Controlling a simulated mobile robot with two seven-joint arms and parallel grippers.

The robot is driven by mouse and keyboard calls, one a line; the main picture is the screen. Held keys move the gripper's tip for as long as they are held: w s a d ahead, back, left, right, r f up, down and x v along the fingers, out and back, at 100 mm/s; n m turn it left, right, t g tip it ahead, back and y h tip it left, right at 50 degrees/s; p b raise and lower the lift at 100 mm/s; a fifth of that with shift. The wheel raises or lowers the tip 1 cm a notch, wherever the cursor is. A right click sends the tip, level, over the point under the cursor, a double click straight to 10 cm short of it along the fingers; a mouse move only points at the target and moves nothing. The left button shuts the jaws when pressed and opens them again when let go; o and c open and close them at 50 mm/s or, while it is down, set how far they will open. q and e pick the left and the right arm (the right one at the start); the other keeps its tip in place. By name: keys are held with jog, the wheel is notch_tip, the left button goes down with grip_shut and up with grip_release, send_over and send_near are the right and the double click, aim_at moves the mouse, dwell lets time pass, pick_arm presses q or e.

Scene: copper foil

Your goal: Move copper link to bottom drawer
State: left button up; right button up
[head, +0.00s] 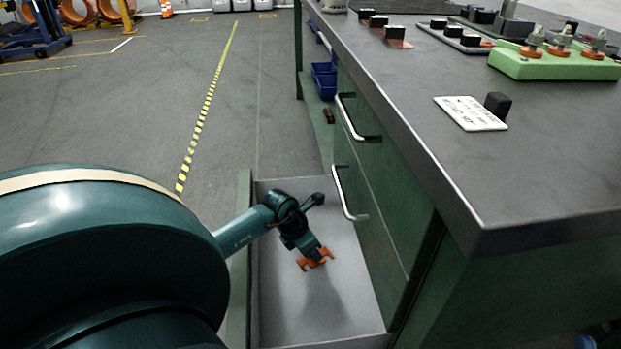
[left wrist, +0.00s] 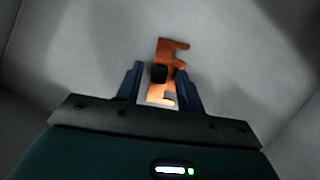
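The copper link (head: 326,256) is an orange, notched copper piece inside the open bottom drawer (head: 283,322). In the left wrist view, the link (left wrist: 170,50) has a small black block (left wrist: 159,73) on it. My left gripper (head: 313,254) reaches down into the drawer at the link. In the left wrist view, the fingers (left wrist: 159,82) stand apart on either side of the block, with gaps showing. I cannot tell whether the link touches the drawer floor. My right gripper is not in view.
The workbench (head: 400,110) stands on the right, with closed drawers above the open one. On it are a white label card (head: 468,113), a green base (head: 550,65) with terminals, and several black-topped links at the back.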

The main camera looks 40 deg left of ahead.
aim_at(304, 259)
pick_arm(q)
jog(key=p+v, duration=0.2)
jog(key=v, duration=0.3)
jog(key=shift+r, duration=0.15)
jog(key=p+v, duration=0.3)
jog(key=v, duration=0.3)
jog(key=shift+r, duration=0.35)
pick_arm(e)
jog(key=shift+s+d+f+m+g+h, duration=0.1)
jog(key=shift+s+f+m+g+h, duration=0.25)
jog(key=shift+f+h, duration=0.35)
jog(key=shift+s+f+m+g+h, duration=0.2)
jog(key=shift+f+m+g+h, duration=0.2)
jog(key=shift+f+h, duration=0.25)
pick_arm(q)
jog(key=shift+s+a, duration=0.1)
jog(key=shift+s, duration=0.05)
